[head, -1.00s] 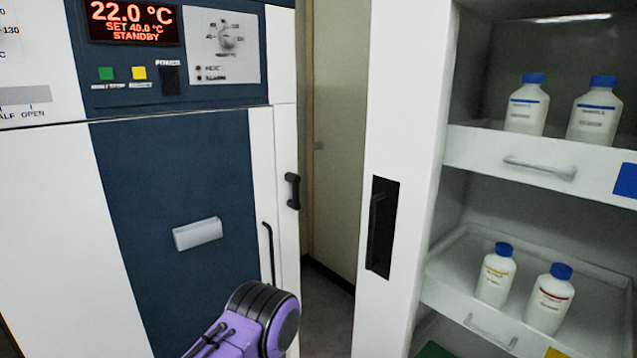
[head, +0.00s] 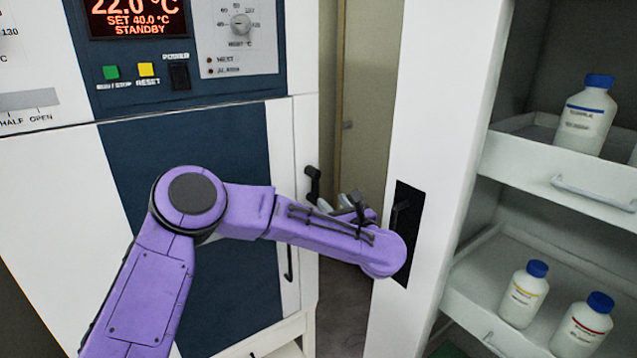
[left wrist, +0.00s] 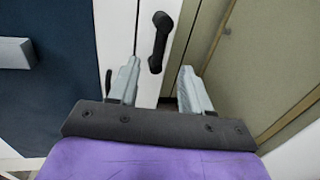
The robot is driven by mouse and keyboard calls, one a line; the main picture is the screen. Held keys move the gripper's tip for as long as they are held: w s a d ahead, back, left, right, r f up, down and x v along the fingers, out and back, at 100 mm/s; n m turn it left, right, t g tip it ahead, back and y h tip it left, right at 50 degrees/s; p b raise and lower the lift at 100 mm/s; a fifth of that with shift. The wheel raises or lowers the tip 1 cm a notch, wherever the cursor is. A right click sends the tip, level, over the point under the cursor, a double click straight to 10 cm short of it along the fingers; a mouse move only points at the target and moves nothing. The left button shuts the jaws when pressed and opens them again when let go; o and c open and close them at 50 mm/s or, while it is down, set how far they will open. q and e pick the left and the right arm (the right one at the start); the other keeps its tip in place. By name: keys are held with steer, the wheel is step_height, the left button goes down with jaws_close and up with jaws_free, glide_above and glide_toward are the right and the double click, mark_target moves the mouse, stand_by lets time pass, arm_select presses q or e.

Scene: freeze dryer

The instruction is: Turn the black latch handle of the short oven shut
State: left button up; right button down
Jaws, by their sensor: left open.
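The black latch handle (head: 313,183) is on the white right edge of the oven (head: 283,150). It stands roughly upright, its lower end partly hidden behind my gripper. In the left wrist view the handle (left wrist: 158,42) shows whole, just ahead of and between the fingertips. My left gripper (head: 340,203) is open and empty, apart from the handle. In the left wrist view its two fingers (left wrist: 159,68) stand either side of the handle's lower end. My left arm covers part of the oven's dark blue door panel (head: 190,140). My right gripper is out of view.
A white cabinet (head: 445,100) with shelves of blue-capped bottles (head: 522,293) stands close on the right, near my left wrist. A narrow gap with a beige wall (head: 360,130) lies between it and the oven.

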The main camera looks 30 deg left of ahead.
mark_target(317, 186)
arm_select(q)
steer(key=p+x, duration=0.3)
steer(key=x, duration=0.6)
steer(key=shift+w+a+p, duration=0.15)
steer(key=shift+a+p, duration=0.1)
steer(key=shift+p, duration=0.15)
steer(key=shift+w+a, duration=0.15)
steer(key=shift+a, duration=0.05)
steer(key=shift+f, duration=0.1)
jaws_close()
